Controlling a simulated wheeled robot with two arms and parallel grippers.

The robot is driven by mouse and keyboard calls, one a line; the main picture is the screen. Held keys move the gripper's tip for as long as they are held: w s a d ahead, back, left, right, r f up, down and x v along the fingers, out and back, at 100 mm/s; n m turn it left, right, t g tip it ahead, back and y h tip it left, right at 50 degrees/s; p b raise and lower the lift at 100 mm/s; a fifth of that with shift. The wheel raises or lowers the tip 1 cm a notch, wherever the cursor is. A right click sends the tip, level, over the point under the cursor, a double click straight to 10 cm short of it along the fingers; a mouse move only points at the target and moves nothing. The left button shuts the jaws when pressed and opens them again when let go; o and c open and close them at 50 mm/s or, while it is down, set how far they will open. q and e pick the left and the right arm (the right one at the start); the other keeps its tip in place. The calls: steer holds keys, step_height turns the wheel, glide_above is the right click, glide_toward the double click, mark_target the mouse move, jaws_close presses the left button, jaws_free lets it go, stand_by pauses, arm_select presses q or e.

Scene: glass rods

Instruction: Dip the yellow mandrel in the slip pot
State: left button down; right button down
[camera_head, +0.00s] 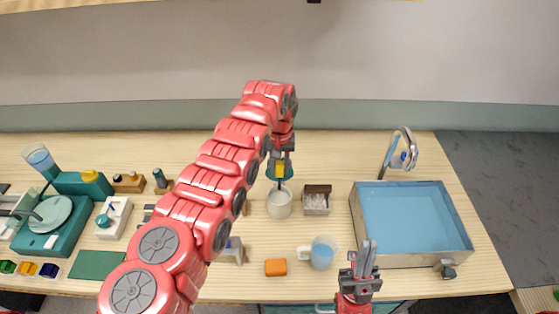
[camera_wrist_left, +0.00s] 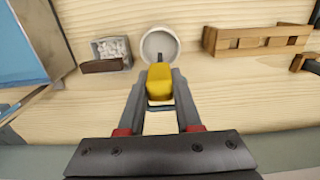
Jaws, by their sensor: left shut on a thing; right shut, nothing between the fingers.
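The yellow mandrel (camera_head: 280,167) is held by my left gripper (camera_head: 280,160), which is shut on it. In the left wrist view the yellow mandrel (camera_wrist_left: 159,80) sits between the fingers of my left gripper (camera_wrist_left: 158,95), and a thin dark tip shows past it over the opening of a white pot. This pot (camera_head: 280,206) looks like the slip pot and stands directly below the mandrel; it also shows in the left wrist view (camera_wrist_left: 172,40). I cannot tell whether the tip is inside the pot. My right gripper (camera_head: 363,258) is shut and empty at the front of the table.
A small box of white pieces (camera_head: 316,200) stands right of the pot. A jug of blue liquid (camera_head: 322,253) and an orange block (camera_head: 276,267) are in front. A blue-bottomed basin (camera_head: 462,248) with a tap is at the right. A wooden rack (camera_wrist_left: 262,40) is beside the pot.

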mark_target(279, 188)
arm_select(q)
step_height(279, 188, down, 10)
steer(key=b, duration=0.8)
steer(key=shift+f, duration=0.2)
step_height(279, 188, up, 6)
steer(key=p, duration=0.3)
steer(key=shift+f+p, duration=0.25)
steer(key=shift+p, duration=0.05)
step_height(279, 188, up, 4)
steer(key=shift+r+p, duration=0.2)
steer(key=shift+p, duration=0.15)
steer(key=shift+r, duration=0.6)
